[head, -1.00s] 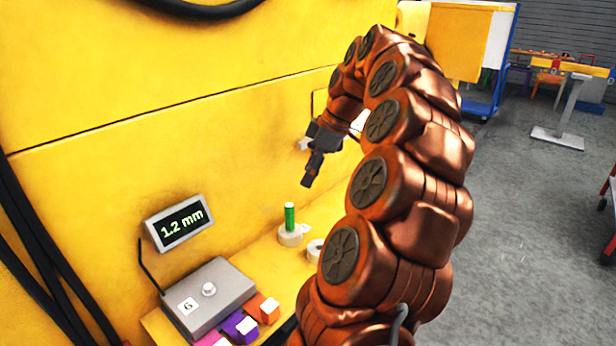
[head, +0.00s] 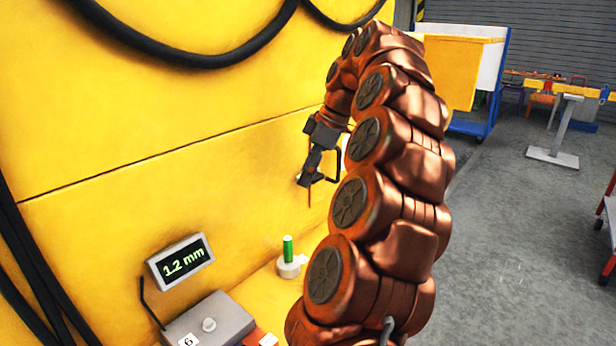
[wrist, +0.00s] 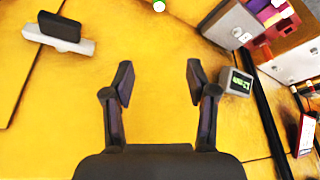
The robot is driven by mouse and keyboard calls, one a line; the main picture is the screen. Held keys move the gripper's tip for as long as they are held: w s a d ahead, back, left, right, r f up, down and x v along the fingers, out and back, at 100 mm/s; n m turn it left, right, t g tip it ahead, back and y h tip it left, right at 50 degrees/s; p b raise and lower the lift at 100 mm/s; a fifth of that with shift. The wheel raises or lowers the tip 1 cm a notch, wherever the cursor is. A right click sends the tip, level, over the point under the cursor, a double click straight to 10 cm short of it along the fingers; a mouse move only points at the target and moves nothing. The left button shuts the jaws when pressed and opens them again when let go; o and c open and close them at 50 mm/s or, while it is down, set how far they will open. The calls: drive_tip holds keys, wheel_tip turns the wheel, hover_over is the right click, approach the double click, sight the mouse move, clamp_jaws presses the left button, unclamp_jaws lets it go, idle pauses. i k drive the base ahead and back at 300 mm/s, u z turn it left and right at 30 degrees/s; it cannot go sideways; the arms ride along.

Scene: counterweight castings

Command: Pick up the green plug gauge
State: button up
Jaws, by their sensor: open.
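The green plug gauge (head: 288,249) stands upright in a pale round holder (head: 289,268) on the yellow ledge, right of the display.
A display reading 1.2 mm (head: 182,262) and a grey box with a knob (head: 208,325) are left of the gauge. Orange block (head: 262,338) sits beside the box. Black hoses hang on the yellow wall.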

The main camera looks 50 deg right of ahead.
sight(287, 260)
drive_tip(key=z, duration=1.25)
